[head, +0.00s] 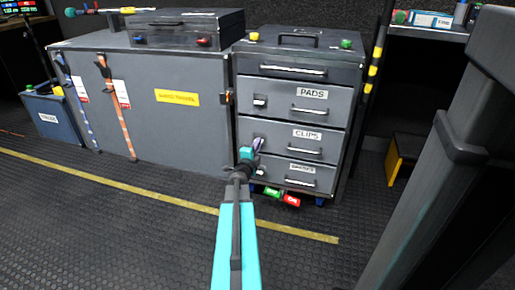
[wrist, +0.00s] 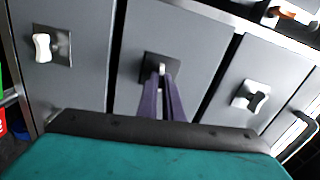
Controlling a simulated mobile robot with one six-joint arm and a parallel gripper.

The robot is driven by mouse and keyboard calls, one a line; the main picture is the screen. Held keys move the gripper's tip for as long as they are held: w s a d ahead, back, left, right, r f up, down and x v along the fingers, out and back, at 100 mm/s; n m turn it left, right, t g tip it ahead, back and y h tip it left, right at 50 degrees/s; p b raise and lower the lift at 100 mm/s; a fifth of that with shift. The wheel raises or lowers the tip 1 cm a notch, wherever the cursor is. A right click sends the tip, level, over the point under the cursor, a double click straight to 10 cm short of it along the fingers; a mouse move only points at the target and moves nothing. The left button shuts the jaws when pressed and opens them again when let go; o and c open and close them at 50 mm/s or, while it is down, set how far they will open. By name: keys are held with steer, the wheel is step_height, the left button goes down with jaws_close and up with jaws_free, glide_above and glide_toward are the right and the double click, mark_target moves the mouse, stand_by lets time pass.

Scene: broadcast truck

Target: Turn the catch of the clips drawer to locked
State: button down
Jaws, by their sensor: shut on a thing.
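The clips drawer (head: 276,133) is the grey drawer in the middle of the labelled stack, with its label and bar handle facing me. It looks closed. My gripper (head: 258,144) is at the left part of its front. In the wrist view my gripper's purple fingers (wrist: 161,84) are shut on the catch (wrist: 162,68) of the clips drawer, in front of its dark square plate (wrist: 148,59). The fingers cover most of the catch, so I cannot tell which way it points.
The pads drawer (head: 284,98) above has a dark catch (wrist: 256,99) on a pale plate. The lower drawer (head: 276,167) has a white catch (wrist: 42,47). A big grey case (head: 185,125) stands left. Green and red tags (head: 291,200) lie below the stack.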

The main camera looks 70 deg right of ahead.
steer(key=shift+m+b, duration=0.3)
steer(key=shift+m, duration=0.3)
steer(key=c, duration=1.9)
jaws_free()
steer(key=a+p, duration=0.3)
steer(key=a, duration=0.1)
steer(key=a+p, duration=0.2)
steer(key=a, duration=0.3)
steer(key=a+p, duration=0.3)
steer(key=a, duration=0.1)
steer(key=shift+s+a+p, duration=0.35)
